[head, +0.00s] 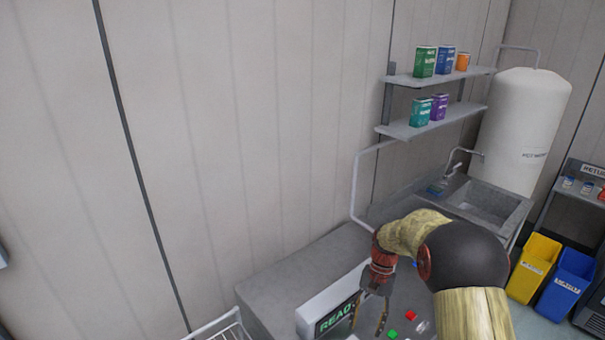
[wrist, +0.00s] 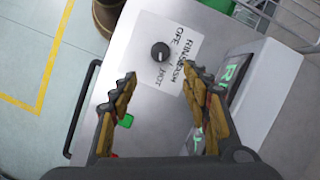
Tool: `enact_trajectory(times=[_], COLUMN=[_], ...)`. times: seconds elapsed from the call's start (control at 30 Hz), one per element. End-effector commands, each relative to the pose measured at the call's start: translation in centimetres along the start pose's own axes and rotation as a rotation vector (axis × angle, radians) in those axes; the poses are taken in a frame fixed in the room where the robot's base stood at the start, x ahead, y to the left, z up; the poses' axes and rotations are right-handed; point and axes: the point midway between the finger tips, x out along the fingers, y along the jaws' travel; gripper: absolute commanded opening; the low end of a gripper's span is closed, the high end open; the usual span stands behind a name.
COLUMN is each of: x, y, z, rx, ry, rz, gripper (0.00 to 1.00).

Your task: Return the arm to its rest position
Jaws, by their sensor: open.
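My gripper (head: 371,308) hangs pointing down in front of a white machine in the head view. In the wrist view my gripper (wrist: 158,85) shows two toothed fingers spread apart with nothing between them. Beyond the fingertips is a steel panel (wrist: 115,70) with a black knob (wrist: 160,53) on a white label reading OFF, RINSE, WASH and HOT. My arm (head: 465,255) reaches in from the lower right of the head view, bent at a dark joint.
A display box (head: 318,307) reading READY stands beside my gripper. Green (head: 392,333) and red (head: 410,315) buttons lie near it. A sink (head: 487,202), shelves (head: 432,122) and a white tank (head: 522,125) stand behind. Yellow (head: 533,266) and blue (head: 566,280) bins are at right.

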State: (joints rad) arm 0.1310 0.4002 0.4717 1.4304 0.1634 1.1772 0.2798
Motion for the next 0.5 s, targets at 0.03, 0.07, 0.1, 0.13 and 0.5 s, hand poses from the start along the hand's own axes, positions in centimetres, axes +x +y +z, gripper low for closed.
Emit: enact_trajectory(times=[0.03, 0.07, 0.1, 0.13, 0.5], x=[1.4, 1.9, 2.1, 2.0, -1.8], y=[0.8, 1.1, 1.6, 1.9, 4.6], z=[0.8, 1.2, 1.8, 2.4, 10.0], rx=[-0.018, -0.030, -0.049, -0.062, -0.243], ry=[-0.018, -0.021, -0.019, -0.012, 0.160], rz=[0.015, 0.021, 0.027, 0.029, 0.052], gripper=[0.47, 0.47, 0.47, 0.47, 0.47])
